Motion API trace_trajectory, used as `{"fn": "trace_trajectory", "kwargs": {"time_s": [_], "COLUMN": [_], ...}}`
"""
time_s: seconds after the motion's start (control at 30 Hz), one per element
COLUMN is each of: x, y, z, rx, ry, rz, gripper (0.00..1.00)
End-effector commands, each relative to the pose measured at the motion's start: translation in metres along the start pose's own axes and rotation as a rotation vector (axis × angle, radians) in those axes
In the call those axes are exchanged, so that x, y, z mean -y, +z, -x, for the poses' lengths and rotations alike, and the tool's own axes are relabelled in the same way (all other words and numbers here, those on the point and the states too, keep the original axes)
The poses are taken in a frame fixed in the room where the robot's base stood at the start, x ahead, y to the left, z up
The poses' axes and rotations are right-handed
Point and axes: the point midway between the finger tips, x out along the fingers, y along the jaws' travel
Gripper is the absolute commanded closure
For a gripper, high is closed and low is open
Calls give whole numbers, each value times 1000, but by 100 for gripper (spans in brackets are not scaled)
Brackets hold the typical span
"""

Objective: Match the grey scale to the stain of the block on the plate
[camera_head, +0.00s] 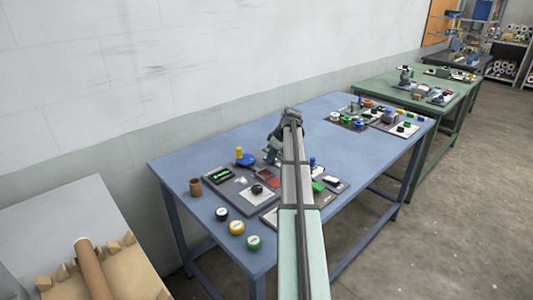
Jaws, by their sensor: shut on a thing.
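My gripper (271,156) is over the near blue table, at the end of my arm, pointing down. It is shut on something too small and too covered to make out. A reddish plate-like patch (268,180) lies just below it on the table. A grey board (249,203) beside it carries a dark round piece (257,190) and a small whitish piece (241,180). I cannot tell which of these is the grey scale, the stained block or its plate. My arm hides part of the work area.
Black-, yellow- and green-rimmed pots (237,227) line the front. More small items (360,115) are at the right end.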

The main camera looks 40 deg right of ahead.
Motion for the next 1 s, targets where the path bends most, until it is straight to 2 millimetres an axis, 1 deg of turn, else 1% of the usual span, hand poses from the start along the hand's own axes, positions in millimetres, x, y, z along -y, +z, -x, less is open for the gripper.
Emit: {"fn": "trace_trajectory", "kwargs": {"time_s": [0.03, 0.1, 0.2, 0.3, 0.43, 0.7, 0.73, 0.9, 0.97, 1.0], "x": [9, 15, 21, 25, 26, 26, 26, 25, 26, 25], "y": [18, 35, 54, 67, 73, 73, 73, 73, 73, 73], "z": [7, 14, 22, 28, 30, 30, 30, 30, 30, 30], "rx": [-1, -1, -1, -1, -1, -1, -1, 0, 0, 0], "ry": [3, 3, 2, 2, 2, 1, 1, 1, 1, 1], "rz": [-4, -3, -3, -2, -1, 0, 0, 0, 0, 0], "gripper": [100, 100, 100, 100, 100, 100, 75, 59, 53, 52]}}
